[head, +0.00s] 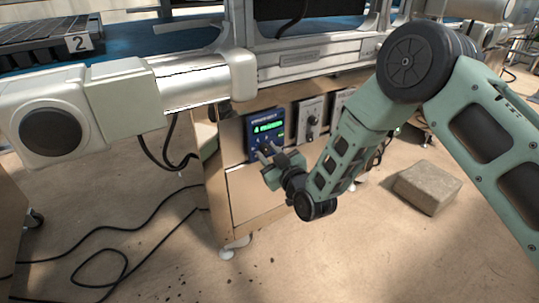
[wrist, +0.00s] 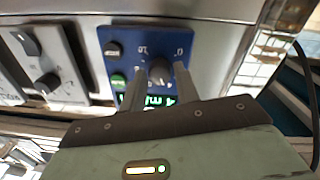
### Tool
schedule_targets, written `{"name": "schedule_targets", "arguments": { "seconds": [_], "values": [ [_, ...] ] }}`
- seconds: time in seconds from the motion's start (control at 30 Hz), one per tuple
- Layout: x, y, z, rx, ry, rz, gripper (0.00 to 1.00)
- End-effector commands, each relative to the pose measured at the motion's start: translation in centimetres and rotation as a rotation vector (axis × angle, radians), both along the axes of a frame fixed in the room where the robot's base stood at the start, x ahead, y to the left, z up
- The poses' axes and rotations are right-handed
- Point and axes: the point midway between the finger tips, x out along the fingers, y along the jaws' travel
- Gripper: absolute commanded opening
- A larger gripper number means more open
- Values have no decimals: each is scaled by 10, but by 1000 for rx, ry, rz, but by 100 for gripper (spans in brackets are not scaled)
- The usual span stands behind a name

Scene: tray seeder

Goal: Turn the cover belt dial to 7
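A blue control panel (head: 262,130) with a lit green display is on the front of the machine's cabinet, and it also shows in the wrist view (wrist: 187,46). Its dark round dial (wrist: 159,71) has scale marks around it; I cannot read its setting or confirm a cover belt label. My gripper (head: 267,152) is in front of the panel's lower part. In the wrist view its fingers (wrist: 158,74) are apart, one on each side of the dial. I cannot tell whether they touch it. The fingers partly hide the display, and the gripper hides the dial in the head view.
A grey panel with dark knobs (head: 311,121) is right of the blue one; it shows left of it in the wrist view (wrist: 47,83). A block (head: 427,186) and cables (head: 105,252) lie on the floor.

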Motion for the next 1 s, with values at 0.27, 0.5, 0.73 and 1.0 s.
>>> {"name": "schedule_targets", "arguments": {
  "seconds": [0.27,0.5,0.73,1.0],
  "values": [
    [0,0,0,3,2,0,2],
    [0,-1,0,49,34,-2,2],
    [0,-1,1,174,117,-3,2],
    [0,-1,1,382,260,-3,2]
  ]
}}
